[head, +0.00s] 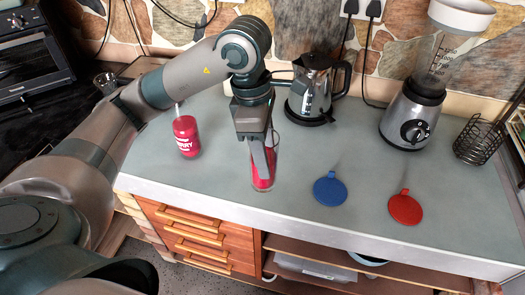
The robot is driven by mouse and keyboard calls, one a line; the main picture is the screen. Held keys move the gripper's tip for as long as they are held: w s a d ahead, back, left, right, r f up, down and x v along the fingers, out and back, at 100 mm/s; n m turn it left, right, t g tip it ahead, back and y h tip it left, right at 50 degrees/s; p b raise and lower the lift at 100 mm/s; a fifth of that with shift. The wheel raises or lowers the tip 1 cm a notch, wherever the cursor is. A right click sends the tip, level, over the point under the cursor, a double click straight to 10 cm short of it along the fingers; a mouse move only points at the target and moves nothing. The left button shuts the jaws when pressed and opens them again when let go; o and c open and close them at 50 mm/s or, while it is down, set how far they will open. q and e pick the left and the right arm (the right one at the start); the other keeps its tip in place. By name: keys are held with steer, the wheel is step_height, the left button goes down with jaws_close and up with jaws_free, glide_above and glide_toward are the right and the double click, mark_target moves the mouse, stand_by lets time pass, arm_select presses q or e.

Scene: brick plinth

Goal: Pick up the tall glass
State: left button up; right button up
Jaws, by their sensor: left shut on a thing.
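The tall glass (264,182) stands upright near the front edge of the counter, with something red inside its lower part. My left gripper (266,168) comes down onto it from above and is shut on it, with the fingers at the upper part of the glass. The gripper hides part of the glass's rim and middle. My right gripper does not show.
A blue disc (330,190) and a red disc (405,208) lie to the right. Behind are a kettle (312,92) and a blender (412,115). A wire basket (478,142) stands at the right.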

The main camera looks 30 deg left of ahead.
arm_select(q)
steer(key=shift+s+d+r, duration=0.15)
steer(key=shift+d+r, duration=0.05)
steer(key=shift+d, duration=0.05)
stand_by(0.3)
stand_by(0.6)
